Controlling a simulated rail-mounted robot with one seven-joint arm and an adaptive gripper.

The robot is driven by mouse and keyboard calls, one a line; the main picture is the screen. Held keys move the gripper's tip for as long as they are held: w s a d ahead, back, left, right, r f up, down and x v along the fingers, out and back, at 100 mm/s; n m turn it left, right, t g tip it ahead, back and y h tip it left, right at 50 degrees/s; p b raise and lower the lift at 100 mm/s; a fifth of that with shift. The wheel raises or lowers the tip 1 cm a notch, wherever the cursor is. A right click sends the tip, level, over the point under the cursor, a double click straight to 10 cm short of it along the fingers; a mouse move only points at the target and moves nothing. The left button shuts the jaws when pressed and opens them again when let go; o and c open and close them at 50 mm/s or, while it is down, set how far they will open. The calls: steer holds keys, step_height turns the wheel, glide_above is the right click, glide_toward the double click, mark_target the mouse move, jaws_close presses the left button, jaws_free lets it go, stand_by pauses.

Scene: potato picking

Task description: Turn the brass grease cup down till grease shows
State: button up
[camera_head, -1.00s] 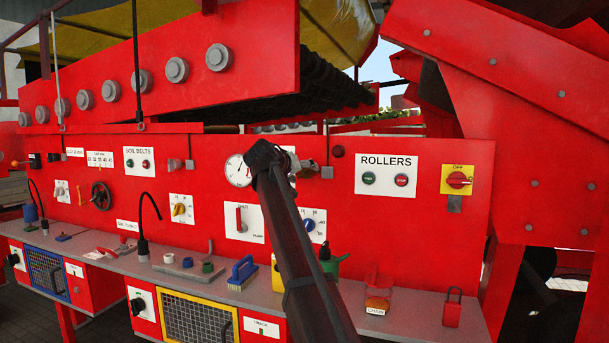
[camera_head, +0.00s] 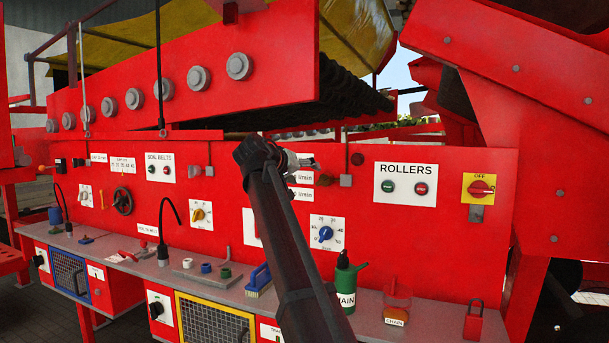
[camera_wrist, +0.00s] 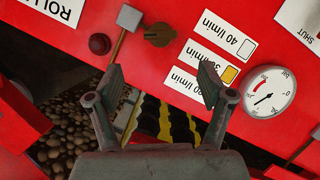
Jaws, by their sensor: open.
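I cannot surely make out a grease cup. A brass-coloured winged knob (camera_wrist: 160,35) sits on the red panel beside the l/min labels in the wrist view; it also shows in the head view (camera_head: 324,180). A dark red round knob (camera_wrist: 99,43) is left of it in the wrist view, and right of it in the head view (camera_head: 357,159). My gripper (camera_wrist: 161,84) is open and empty, its fingers apart and below the brass knob in the wrist picture. In the head view my gripper (camera_head: 304,162) is in front of the panel. No grease is visible.
Potatoes (camera_wrist: 65,125) and a striped roller lie below in the wrist view.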

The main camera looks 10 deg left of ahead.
mark_target(322, 179)
steer(key=p+v, duration=0.5)
steer(key=p, duration=0.9)
steer(key=p+x, duration=0.4)
steer(key=x, duration=1.1)
steer(key=shift+w+r+p, duration=0.1)
steer(key=shift+w+p, duration=0.25)
steer(key=shift+w+d+f, duration=0.3)
steer(key=shift+w, duration=0.25)
steer(key=c, duration=1.2)
